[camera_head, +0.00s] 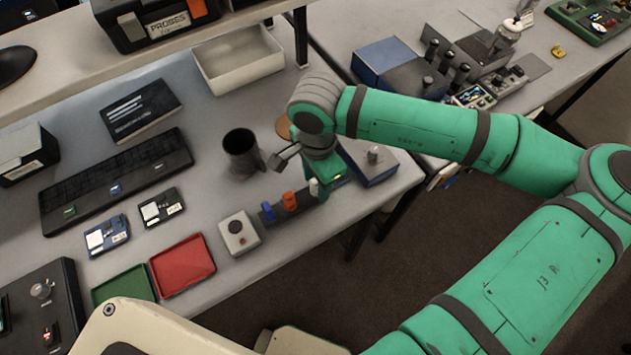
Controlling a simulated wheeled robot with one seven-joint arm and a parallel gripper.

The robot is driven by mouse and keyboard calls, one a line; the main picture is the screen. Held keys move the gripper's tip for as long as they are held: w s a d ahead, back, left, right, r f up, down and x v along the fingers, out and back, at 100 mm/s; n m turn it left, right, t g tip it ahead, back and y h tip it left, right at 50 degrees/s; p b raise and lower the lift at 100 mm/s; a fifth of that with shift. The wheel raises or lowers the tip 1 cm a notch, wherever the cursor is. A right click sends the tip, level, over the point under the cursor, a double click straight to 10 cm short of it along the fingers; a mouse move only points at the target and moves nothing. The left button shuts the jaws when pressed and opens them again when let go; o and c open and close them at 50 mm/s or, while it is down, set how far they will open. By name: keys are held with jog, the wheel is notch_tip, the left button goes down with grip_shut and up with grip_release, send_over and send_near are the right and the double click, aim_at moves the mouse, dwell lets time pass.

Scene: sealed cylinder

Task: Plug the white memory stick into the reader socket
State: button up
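The white memory stick (314,187) stands at the right part of a dark rack (300,212) near the table's front edge. Beside it in the rack stand an orange stick (289,201) and a blue stick (267,210). My gripper (318,180) is down at the white stick, beneath my green arm. The fingers are small and partly hidden, so I cannot tell whether they touch or grip the stick. I cannot tell for certain which thing is the reader socket.
A grey box with a dark round top (238,232) stands left of the rack. A dark mug (241,152) stands behind it. A blue-edged box with a small post (371,160) is right of my gripper. Red (182,265) and green (124,287) trays lie at the front left.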

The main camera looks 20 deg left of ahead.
jog(key=shift+c, duration=0.3)
grip_shut()
jog(key=shift+r, duration=0.1)
jog(key=shift+r, duration=2.9)
